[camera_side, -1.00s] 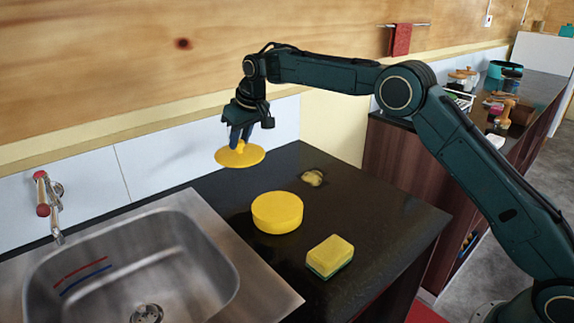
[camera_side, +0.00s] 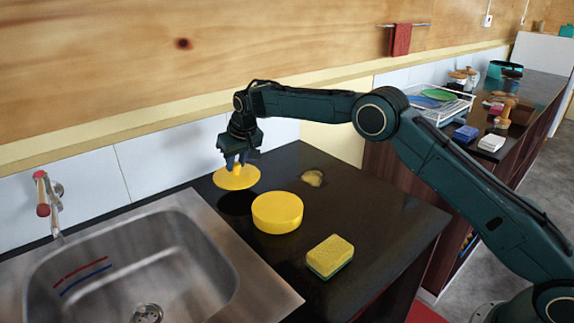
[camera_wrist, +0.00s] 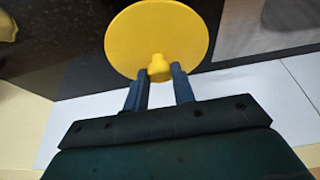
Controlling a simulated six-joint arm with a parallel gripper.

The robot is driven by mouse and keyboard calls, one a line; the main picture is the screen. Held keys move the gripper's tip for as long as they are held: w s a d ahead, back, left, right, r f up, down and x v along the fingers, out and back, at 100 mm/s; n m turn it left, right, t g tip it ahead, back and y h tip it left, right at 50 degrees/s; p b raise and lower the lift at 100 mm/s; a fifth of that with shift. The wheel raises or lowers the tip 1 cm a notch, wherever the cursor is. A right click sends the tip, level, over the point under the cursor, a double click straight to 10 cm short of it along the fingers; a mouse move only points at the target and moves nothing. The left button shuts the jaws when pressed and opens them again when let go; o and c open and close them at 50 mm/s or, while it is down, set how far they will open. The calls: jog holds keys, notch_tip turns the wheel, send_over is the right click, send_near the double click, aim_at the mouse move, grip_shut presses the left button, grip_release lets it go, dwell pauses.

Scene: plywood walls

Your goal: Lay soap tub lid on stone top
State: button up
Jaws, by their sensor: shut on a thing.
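The soap tub lid (camera_side: 236,180) is a flat yellow disc with a small knob. My gripper (camera_side: 236,161) is shut on the knob and holds the lid roughly level above the back of the dark stone top (camera_side: 375,215). A dark shadow shows on the stone below the lid. In the wrist view the lid (camera_wrist: 150,30) extends beyond my gripper's fingertips (camera_wrist: 160,72). A round yellow tub (camera_side: 277,213) stands on the stone top, to the right of and in front of the lid.
A yellow and green sponge (camera_side: 330,256) lies on the stone near the front. A small yellowish lump (camera_side: 312,178) lies behind the tub. The steel sink (camera_side: 140,260) is at left, with a tap (camera_side: 48,205). The white tiled wall (camera_side: 165,155) is close behind my gripper.

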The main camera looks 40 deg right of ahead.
aim_at(239, 169)
jog(key=shift+f, duration=2.1)
jog(key=shift+f, duration=0.15)
jog(key=o, duration=1)
jog(key=shift+c, duration=0.2)
jog(key=v, duration=1.2)
jog(key=shift+s, duration=0.1)
